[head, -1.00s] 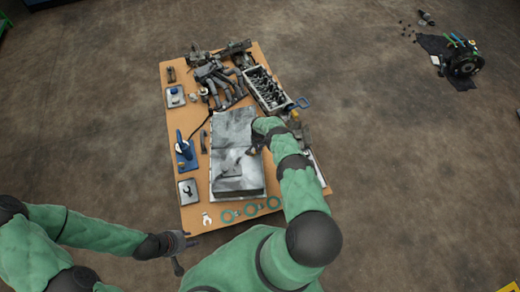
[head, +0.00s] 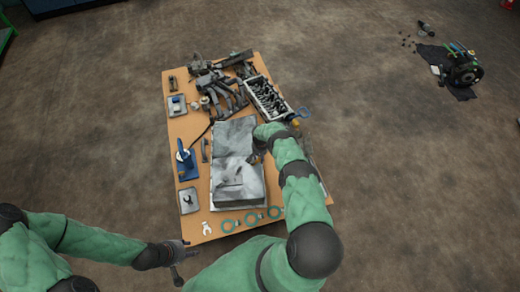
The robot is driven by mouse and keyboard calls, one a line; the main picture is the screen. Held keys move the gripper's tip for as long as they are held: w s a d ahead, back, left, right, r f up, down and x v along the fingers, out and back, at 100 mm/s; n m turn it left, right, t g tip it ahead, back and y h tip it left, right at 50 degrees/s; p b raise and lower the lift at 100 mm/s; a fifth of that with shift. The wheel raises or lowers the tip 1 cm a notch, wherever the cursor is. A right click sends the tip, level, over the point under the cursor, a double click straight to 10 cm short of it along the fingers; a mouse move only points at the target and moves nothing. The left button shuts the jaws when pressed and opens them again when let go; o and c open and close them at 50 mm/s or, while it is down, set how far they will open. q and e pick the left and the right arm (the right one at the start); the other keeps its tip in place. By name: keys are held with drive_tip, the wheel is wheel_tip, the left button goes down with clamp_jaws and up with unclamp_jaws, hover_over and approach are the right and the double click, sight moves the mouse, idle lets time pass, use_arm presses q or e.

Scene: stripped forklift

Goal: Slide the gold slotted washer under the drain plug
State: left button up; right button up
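I cannot make out a gold slotted washer or a drain plug for certain at this size. A small pale forked piece (head: 207,228) lies at the table's front left corner. A dark forked piece lies in a small grey tray (head: 181,206) just behind it. My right gripper (head: 257,158) is at the right side of the open book-like grey block (head: 238,190); my arm partly covers it and its fingers are too small to read. My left gripper (head: 184,262) is off the table's front left, empty, with its fingers apart.
A blue stand (head: 186,164) and another small tray (head: 177,106) line the table's left edge. Teal rings (head: 250,219) lie along the front. Dark metal parts (head: 222,90) and an engine-like block (head: 268,100) fill the back. The floor around is mostly clear.

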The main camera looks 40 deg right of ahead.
wheel_tip(320, 180, up, 11)
drive_tip(key=shift+f, duration=0.15)
idle(0.5)
